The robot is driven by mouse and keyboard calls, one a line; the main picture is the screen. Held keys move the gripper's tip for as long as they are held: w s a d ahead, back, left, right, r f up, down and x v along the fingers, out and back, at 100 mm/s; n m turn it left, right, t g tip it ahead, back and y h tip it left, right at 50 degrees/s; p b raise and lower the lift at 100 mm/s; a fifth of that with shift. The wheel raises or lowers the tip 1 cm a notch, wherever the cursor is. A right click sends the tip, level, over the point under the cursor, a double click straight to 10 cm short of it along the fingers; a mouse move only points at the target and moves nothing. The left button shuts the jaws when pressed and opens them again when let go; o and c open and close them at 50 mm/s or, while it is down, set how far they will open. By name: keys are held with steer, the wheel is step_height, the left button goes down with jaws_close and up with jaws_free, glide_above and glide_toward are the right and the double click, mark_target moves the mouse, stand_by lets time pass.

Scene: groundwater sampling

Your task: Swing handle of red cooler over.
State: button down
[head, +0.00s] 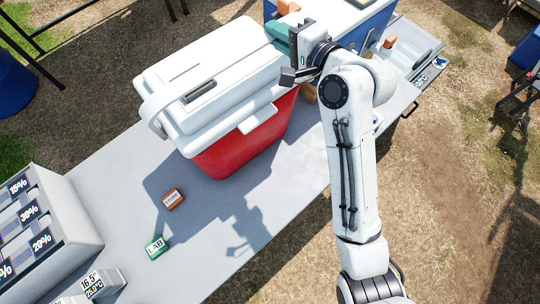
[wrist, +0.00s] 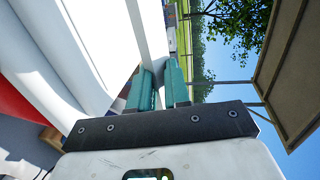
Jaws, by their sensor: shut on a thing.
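The red cooler (head: 240,145) stands on the grey table with its white lid (head: 215,85) closed. Its white handle (head: 152,112) shows as a band at the lid's left end; its far stretch is hard to tell from the lid. My gripper (head: 280,38) is at the cooler's far right corner, at about lid height. In the wrist view its two teal fingers (wrist: 160,88) are closed around a pale strip of the handle (wrist: 152,40). The exact contact is partly hidden by the fingers and the dark gripper plate.
A blue cooler (head: 368,28) stands behind my arm. An orange block (head: 173,199) and a green LAB block (head: 156,247) lie on the bare front table (head: 205,235). A grey rack with percentage labels (head: 60,235) stands at left. A tray (head: 412,50) is at far right.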

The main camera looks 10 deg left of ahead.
steer(key=w+a+r+g+h, duration=0.1)
steer(key=w+a+r, duration=0.1)
steer(key=w+a, duration=0.3)
steer(key=shift+w+a+r, duration=0.25)
steer(key=shift+a+r, duration=0.15)
steer(key=shift+a, duration=0.3)
steer(key=c, duration=1.3)
jaws_free()
steer(key=o, duration=0.4)
steer(key=shift+s+f, duration=0.1)
steer(key=shift+f, duration=0.1)
steer(key=b+v, duration=0.2)
steer(key=v, duration=0.9)
steer(key=shift+a, duration=0.1)
